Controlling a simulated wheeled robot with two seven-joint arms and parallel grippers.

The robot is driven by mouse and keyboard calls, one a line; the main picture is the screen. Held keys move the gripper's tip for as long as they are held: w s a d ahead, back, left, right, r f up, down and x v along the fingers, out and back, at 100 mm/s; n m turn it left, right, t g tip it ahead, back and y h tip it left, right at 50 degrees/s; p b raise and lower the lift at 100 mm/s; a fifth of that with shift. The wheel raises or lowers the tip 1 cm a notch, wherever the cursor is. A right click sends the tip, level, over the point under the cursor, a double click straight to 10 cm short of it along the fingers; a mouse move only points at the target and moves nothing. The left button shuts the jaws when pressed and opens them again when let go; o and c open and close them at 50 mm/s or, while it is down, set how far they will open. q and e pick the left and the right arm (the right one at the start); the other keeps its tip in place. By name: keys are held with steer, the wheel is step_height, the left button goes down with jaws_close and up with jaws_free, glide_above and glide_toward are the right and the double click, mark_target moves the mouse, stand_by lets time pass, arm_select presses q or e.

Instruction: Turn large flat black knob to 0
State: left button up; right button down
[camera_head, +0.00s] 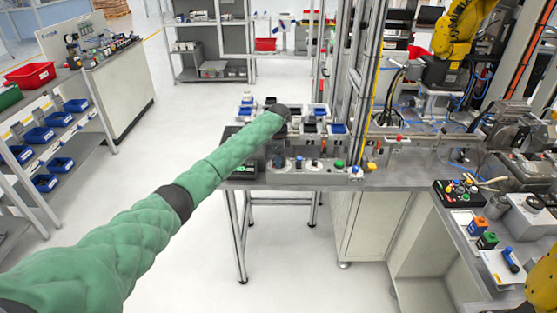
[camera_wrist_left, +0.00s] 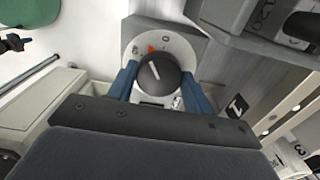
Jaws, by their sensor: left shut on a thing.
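The round black knob (camera_wrist_left: 158,80) sits on a pale dial plate (camera_wrist_left: 183,47) in the left wrist view. Its white line points up and slightly left, towards a red mark (camera_wrist_left: 151,49) between a "0" on the right and another digit on the left. My left gripper (camera_wrist_left: 158,72) has its blue fingers on both sides of the knob and is shut on it. In the head view my green left arm reaches to the bench, and its fingers and this knob cannot be made out. My right gripper is not in view.
The control panel (camera_head: 318,178) with several small knobs lies along the bench's front edge. Small bins (camera_head: 338,128) stand behind it. A vertical metal frame rises to the right, with yellow robot arms (camera_head: 463,35) beyond. The floor left of the bench is clear.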

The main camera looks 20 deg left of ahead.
arm_select(q)
steer(key=shift+w+m, duration=0.1)
steer(key=shift+m, duration=0.8)
steer(key=shift+m+b, duration=0.5)
steer(key=shift+m, duration=1.6)
steer(key=shift+r+b, duration=0.1)
steer(key=shift+b, duration=0.2)
steer(key=shift+m, duration=0.3)
steer(key=o, duration=1)
steer(key=shift+w+r, duration=0.1)
steer(key=shift+r, duration=0.1)
step_height(320, 180, up, 5)
steer(key=b, duration=0.2)
steer(key=shift+r+b, duration=0.15)
steer(key=shift+b, duration=0.2)
steer(key=shift+r, duration=1)
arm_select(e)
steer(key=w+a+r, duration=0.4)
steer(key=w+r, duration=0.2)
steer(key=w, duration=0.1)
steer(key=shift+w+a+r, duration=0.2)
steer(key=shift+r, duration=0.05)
arm_select(q)
steer(key=shift+f, duration=0.1)
